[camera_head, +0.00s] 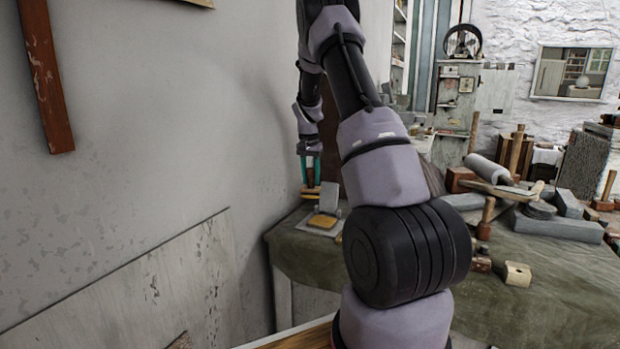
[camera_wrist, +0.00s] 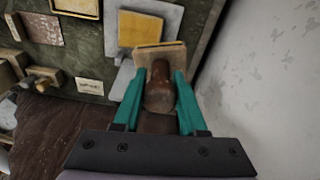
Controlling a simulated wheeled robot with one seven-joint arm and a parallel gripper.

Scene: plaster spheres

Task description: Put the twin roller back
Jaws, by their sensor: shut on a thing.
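My gripper (camera_head: 311,172) hangs over the bench's far left corner beside the wall. In the wrist view its teal fingers (camera_wrist: 160,85) are shut on a brown-handled tool (camera_wrist: 159,97), apparently the twin roller, with a tan wooden block at its far end. The fingers hide part of it, and I cannot make out its rollers. In the head view a small part of the tool (camera_head: 311,190) shows below the fingers. A yellow square pad (camera_wrist: 140,28) on a grey plate (camera_wrist: 174,16) lies just beyond the tool; the pad also shows in the head view (camera_head: 322,221).
The bench (camera_head: 540,300) is crowded at the right with a pale roller (camera_head: 490,169), mallets and grey blocks. A small label card (camera_wrist: 89,86) and wooden pieces (camera_wrist: 42,76) lie left of the tool. The wall (camera_wrist: 270,80) is close on the right in the wrist view.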

